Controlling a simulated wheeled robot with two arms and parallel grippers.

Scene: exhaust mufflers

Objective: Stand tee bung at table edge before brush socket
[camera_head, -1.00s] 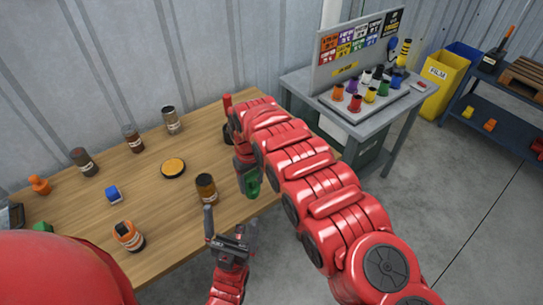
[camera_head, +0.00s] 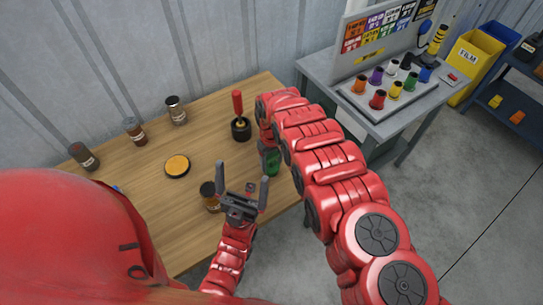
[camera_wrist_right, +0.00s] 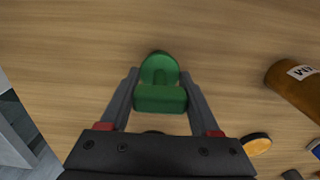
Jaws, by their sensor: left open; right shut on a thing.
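The green tee bung (camera_head: 272,163) is between the fingers of my right gripper (camera_head: 268,152), at the front right part of the wooden table. In the right wrist view the bung (camera_wrist_right: 160,84) has a rounded end and a block-like bar, and the gripper (camera_wrist_right: 160,97) is shut on it. Whether it touches the table cannot be told. The brush socket (camera_head: 241,131) is a round black holder with a red-handled brush (camera_head: 238,105) upright in it, left of my right gripper. My left gripper (camera_head: 242,190) is open and empty near the front table edge.
Brown jars (camera_head: 211,196) and a yellow-topped disc (camera_head: 177,165) stand on the table (camera_head: 150,185), with several cans along the back. A grey stand (camera_head: 385,120) with coloured plugs is at the right. Bare wood lies between disc and socket.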

